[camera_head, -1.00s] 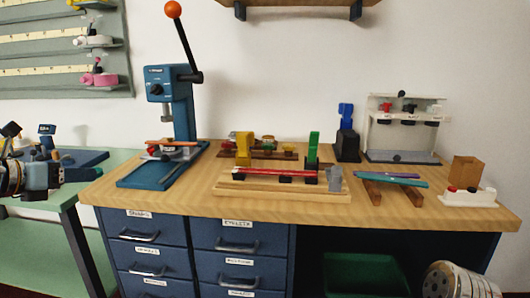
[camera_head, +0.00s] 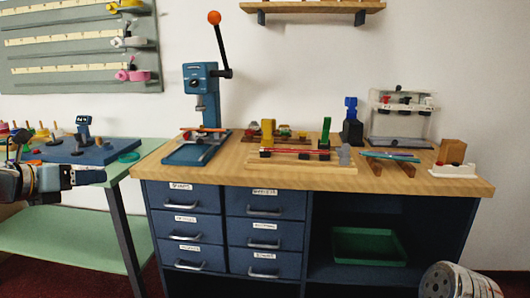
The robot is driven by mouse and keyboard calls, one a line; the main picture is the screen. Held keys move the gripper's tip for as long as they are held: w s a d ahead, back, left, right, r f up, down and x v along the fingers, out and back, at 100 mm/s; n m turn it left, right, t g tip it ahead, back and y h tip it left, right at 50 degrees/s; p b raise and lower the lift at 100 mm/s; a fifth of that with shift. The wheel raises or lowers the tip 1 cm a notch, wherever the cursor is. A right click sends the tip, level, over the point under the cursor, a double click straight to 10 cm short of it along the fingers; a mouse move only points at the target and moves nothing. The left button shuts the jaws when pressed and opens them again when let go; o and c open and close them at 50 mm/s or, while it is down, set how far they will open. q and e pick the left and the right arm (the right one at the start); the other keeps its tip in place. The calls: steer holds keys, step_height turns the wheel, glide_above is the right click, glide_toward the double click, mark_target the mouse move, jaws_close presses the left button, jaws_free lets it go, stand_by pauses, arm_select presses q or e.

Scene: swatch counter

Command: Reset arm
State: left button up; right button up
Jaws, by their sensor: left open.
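My left gripper (camera_head: 88,177) is at the left edge, in front of the green side table and left of the wooden counter. It is open, with nothing seen between its fingers. My right gripper is not in view. The blue lever press (camera_head: 201,85) stands on the left part of the counter, well apart from my gripper. Its black lever with an orange ball (camera_head: 214,18) points up. A thin orange-red piece lies across the press near its base.
The wooden counter (camera_head: 400,183) bears a jig with a red strip (camera_head: 300,151), blue-green strips on wooden blocks (camera_head: 390,156) and a white rack (camera_head: 402,118). A blue board (camera_head: 95,152) lies on the green table (camera_head: 85,223).

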arm_select(q)
steer(key=w+d+f+n+h, duration=0.1)
steer(key=w+d+f+n, duration=0.35)
steer(key=f, duration=0.25)
steer(key=w+d+f+n+h, duration=0.2)
steer(key=w+d+f+n, duration=0.25)
steer(key=f, duration=0.25)
steer(key=s+d+f+n+g+y, duration=0.1)
steer(key=d+f+n, duration=0.35)
steer(key=f, duration=0.35)
steer(key=d+f+n, duration=0.3)
steer(key=f+n, duration=0.3)
steer(key=f, duration=0.2)
steer(key=s+d+f+n+g+y, duration=0.1)
steer(key=d+f+n, duration=0.35)
steer(key=f, duration=0.45)
steer(key=s+d+f+n+g+y, duration=0.1)
steer(key=s+d+f+n+g, duration=0.25)
steer(key=s+f+n, duration=0.6)
steer(key=s+d+f+n+g, duration=0.2)
steer(key=s+f, duration=0.3)
steer(key=s, duration=0.4)
steer(key=s+d+f+n+g+y, duration=0.1)
steer(key=s+d+f+n+g, duration=0.2)
steer(key=s+f, duration=0.3)
steer(key=s+d+g, duration=0.1)
steer(key=s, duration=0.3)
steer(key=shift+d+f+g, duration=0.15)
steer(key=shift+f+g, duration=0.1)
steer(key=shift+g, duration=0.1)
